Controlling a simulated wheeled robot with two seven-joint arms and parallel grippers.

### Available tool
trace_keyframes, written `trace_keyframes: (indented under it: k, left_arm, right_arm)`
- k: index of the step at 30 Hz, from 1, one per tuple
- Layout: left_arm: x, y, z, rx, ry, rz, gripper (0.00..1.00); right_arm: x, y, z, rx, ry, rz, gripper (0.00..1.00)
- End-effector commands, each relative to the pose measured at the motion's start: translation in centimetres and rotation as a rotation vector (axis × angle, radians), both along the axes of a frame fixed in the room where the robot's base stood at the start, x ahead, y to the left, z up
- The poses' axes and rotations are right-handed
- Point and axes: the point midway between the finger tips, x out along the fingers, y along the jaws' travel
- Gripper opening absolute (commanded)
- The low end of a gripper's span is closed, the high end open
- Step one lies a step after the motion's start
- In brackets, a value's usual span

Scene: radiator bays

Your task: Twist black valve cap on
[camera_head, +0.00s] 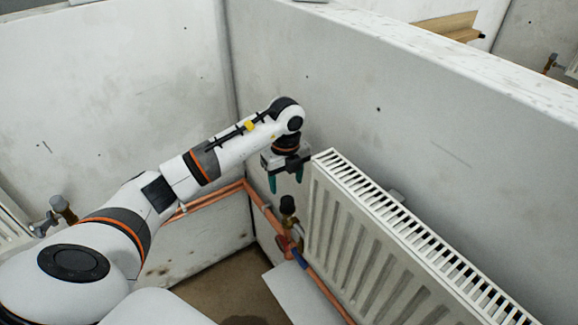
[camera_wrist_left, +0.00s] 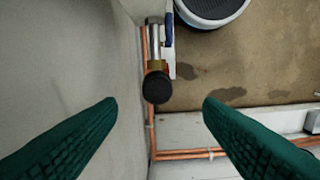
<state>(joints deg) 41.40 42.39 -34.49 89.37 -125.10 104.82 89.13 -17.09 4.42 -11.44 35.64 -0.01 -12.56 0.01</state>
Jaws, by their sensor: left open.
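The black valve cap (camera_head: 288,204) sits upright on a brass valve at the left end of the white radiator. In the left wrist view the cap (camera_wrist_left: 157,87) shows from above, with brass fitting beside it. My left gripper (camera_head: 286,184) is above the cap, pointing down, with its green fingers apart and empty. In the left wrist view its two fingers (camera_wrist_left: 160,105) lie to either side of the cap, which is not touched by them. How firmly the cap is seated cannot be told. My right gripper is not in view.
The white radiator (camera_head: 365,240) stands close right of the valve. Copper pipes (camera_head: 215,197) run along the walls, and a grey wall (camera_head: 400,110) stands behind. Another valve (camera_head: 62,208) is at the far left. Brown floor (camera_head: 230,290) is open below.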

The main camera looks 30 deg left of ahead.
Motion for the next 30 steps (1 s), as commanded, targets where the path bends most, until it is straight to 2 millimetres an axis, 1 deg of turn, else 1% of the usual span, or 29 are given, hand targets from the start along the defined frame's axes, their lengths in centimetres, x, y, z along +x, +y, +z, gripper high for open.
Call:
trace_keyframes:
  k: [1,3,5,9,13,18,26,27,29,30]
  left_arm:
    - [-0.1,0.0,-1.0,-0.001,0.006,0.002,0.61]
    - [-0.1,0.0,-2.4,-0.001,0.006,0.001,0.61]
    - [-0.1,0.0,-3.6,0.000,0.004,0.001,0.61]
    - [-0.1,0.0,-6.0,0.000,0.003,0.000,0.61]
    - [0.0,0.0,-7.5,0.000,0.002,0.002,0.61]
    - [0.0,0.0,-8.5,0.000,0.000,0.000,0.61]
    - [0.0,0.0,-8.6,0.001,0.000,0.000,0.61]
    - [0.0,0.0,-8.6,0.001,0.000,0.000,0.57]
    - [0.0,0.0,-8.6,0.001,0.000,0.000,0.48]
    - [0.0,0.0,-8.6,0.001,0.000,0.000,0.41]
  right_arm:
    - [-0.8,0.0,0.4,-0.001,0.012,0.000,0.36]
    - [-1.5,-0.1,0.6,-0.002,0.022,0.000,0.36]
    - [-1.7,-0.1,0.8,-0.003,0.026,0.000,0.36]
    - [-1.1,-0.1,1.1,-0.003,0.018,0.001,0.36]
    - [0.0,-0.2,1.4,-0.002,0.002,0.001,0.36]
    - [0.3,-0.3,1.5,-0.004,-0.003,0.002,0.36]
    - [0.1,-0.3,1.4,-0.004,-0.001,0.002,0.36]
    - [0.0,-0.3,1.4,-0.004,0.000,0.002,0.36]
    - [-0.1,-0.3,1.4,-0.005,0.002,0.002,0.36]
    - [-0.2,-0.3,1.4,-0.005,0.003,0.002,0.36]
